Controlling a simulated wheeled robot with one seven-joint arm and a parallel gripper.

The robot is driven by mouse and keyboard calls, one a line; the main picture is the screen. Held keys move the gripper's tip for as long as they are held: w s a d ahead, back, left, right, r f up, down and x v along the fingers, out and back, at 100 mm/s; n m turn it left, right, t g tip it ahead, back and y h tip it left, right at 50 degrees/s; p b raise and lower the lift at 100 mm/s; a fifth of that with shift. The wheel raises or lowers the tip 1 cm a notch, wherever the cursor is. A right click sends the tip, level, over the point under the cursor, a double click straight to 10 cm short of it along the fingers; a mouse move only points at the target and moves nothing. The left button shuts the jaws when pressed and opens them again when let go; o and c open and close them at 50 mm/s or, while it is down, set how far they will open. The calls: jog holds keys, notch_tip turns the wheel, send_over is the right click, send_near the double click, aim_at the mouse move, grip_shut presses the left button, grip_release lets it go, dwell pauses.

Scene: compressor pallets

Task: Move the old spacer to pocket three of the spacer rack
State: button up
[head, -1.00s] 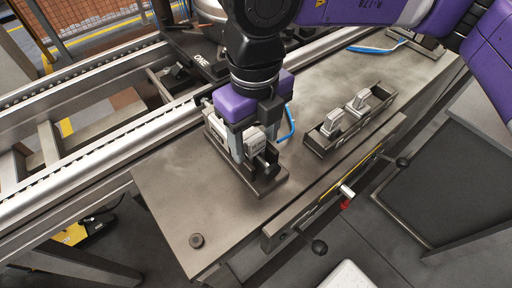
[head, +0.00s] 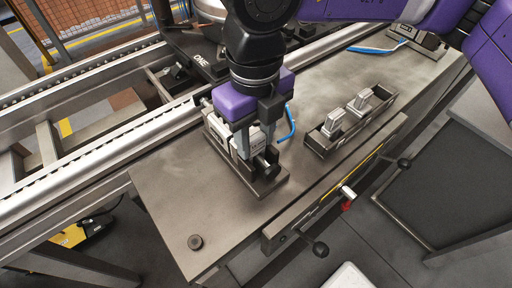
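My gripper (head: 257,142) points down over a dark tray-like holder (head: 270,187) on the metal bench. Its two grey fingers are apart, with light grey blocks (head: 220,130) around and between them. I cannot tell whether the fingers grip one of these blocks. A second dark rack (head: 318,151) stands to the right, with two light grey upright blocks, a near one (head: 333,122) and a far one (head: 360,99). Which holder is the spacer rack, and which block is the old spacer, I cannot tell. My gripper hides part of the left holder.
The metal bench (head: 185,190) is clear at its front left, apart from a small dark knob (head: 196,242). A blue hose (head: 291,122) lies just right of my gripper. A rail conveyor (head: 90,145) runs along the left. Handles (head: 320,248) stick out from the bench's front.

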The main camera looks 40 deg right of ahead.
grip_shut()
jog(key=shift+r, duration=0.1)
jog(key=shift+r+p, duration=1.1)
jog(key=shift+r, duration=1.8)
jog(key=shift+r, duration=0.15)
jog(key=shift+r+p, duration=0.45)
jog(key=shift+r, duration=0.5)
